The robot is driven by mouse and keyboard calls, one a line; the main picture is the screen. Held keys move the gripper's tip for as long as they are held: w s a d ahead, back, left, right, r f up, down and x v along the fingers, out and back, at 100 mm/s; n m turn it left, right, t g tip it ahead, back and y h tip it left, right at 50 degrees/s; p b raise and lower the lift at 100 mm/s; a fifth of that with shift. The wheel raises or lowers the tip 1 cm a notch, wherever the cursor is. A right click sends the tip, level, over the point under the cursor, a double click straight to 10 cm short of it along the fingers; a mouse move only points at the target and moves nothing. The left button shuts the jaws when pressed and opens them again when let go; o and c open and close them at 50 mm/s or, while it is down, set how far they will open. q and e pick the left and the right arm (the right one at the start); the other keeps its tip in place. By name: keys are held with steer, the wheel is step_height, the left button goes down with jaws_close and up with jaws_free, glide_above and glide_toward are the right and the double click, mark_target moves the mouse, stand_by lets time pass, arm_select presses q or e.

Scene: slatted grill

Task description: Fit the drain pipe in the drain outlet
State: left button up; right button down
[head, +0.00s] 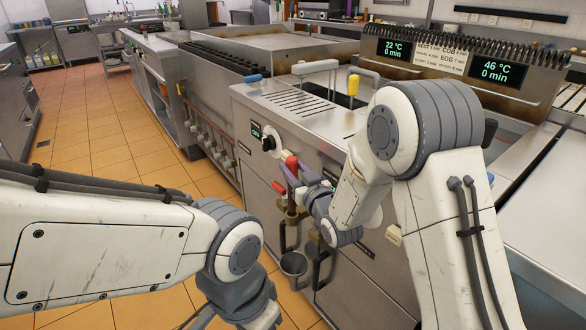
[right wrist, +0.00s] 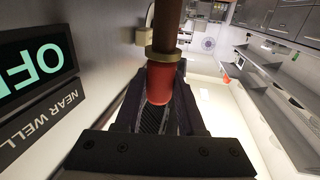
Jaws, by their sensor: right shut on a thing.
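My right gripper (head: 289,174) is in front of the fryer's front panel in the head view. In the right wrist view its fingers (right wrist: 158,100) are shut around the red sleeve (right wrist: 160,82) of the drain pipe. A brass collar (right wrist: 163,54) and a brown pipe length (right wrist: 166,22) extend beyond the sleeve. In the head view the red end (head: 291,162) shows above the fingers, and a brown and brass part (head: 291,205) shows below them. I cannot clearly tell the drain outlet from the pipe, or whether they touch. My left gripper is outside the head view.
A red lever (head: 278,187) and a dark knob (head: 268,143) are close beside my right gripper. The fryer top (head: 300,103) is above. Tiled floor (head: 110,140) lies open to the left.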

mark_target(294, 205)
steer(key=shift+f+b, duration=5.6)
steer(key=shift+f, duration=0.35)
steer(key=shift+c, duration=2.1)
jaws_free()
steer(key=p+v, duration=0.6)
steer(key=v, duration=0.4)
steer(key=shift+s+p, duration=0.2)
steer(key=shift+p, duration=0.15)
steer(key=shift+d, duration=0.1)
